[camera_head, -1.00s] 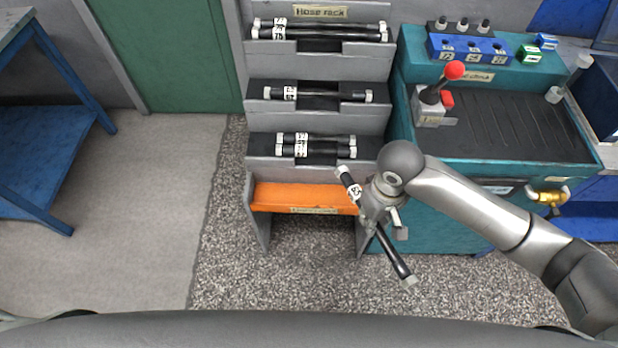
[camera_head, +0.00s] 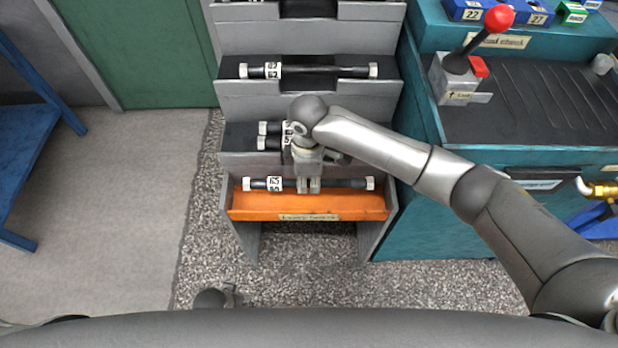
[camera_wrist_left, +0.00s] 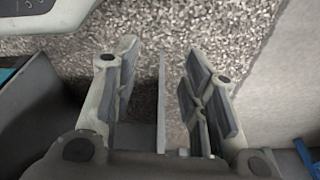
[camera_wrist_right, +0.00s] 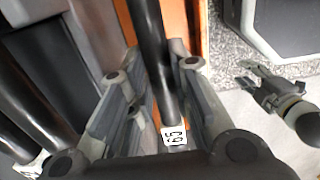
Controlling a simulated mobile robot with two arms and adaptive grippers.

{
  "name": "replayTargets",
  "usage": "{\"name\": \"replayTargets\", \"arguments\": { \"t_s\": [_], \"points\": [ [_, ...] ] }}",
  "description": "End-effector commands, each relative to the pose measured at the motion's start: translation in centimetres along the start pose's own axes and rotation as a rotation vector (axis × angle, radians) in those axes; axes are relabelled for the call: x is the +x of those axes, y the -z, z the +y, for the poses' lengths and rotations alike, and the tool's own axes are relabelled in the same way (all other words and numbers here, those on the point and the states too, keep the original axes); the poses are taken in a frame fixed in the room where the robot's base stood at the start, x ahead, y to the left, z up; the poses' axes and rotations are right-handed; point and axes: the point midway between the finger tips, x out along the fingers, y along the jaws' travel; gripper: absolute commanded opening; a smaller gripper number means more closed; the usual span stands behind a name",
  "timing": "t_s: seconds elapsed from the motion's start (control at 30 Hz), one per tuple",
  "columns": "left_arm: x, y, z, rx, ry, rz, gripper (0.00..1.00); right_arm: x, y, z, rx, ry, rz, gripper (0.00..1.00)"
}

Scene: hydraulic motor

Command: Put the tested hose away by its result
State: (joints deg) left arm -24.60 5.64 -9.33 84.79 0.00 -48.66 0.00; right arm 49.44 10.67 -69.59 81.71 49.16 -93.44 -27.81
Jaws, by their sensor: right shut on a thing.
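A black hose (camera_head: 340,184) with pale end fittings and a white tag, read as 65 in the right wrist view (camera_wrist_right: 174,137), lies level along the orange tray (camera_head: 300,205) at the bottom of the hose rack. My right gripper (camera_head: 308,186) is shut on its middle, from above. I cannot tell whether the hose rests in the tray or hangs just over it. The tray's front label is too blurred to read. My left gripper (camera_wrist_left: 160,95) is open and empty over the speckled floor; part of it shows in the head view (camera_head: 228,292).
The grey rack's upper steps (camera_head: 300,92) hold other tagged hoses, one pair partly hidden behind my right wrist. The teal test bench (camera_head: 540,130) with its red-knobbed lever (camera_head: 475,50) stands at the right. A blue table (camera_head: 30,150) is at the left; the floor between is clear.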

Motion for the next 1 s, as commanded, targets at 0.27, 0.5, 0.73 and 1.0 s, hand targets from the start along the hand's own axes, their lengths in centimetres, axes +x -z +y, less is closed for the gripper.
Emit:
{"name": "replayTargets", "arguments": {
  "t_s": [0.27,0.5,0.73,1.0],
  "points": [
    [-2.1,2.0,-0.1,-0.003,0.002,0.018,0.4,0.8,0.0,0.0,0.002,-0.001,0.001,0.0],
    [-4.5,3.7,-0.3,-0.006,0.004,0.034,0.4,1.5,0.0,0.0,0.003,-0.002,0.001,0.0],
    [-6.9,4.9,-0.4,-0.009,0.006,0.049,0.4,2.2,0.0,0.0,0.003,-0.002,0.001,0.0],
    [-10.0,6.0,-0.6,-0.012,0.009,0.065,0.4,3.0,0.0,0.0,0.003,-0.002,0.001,0.0]
  ]
}}
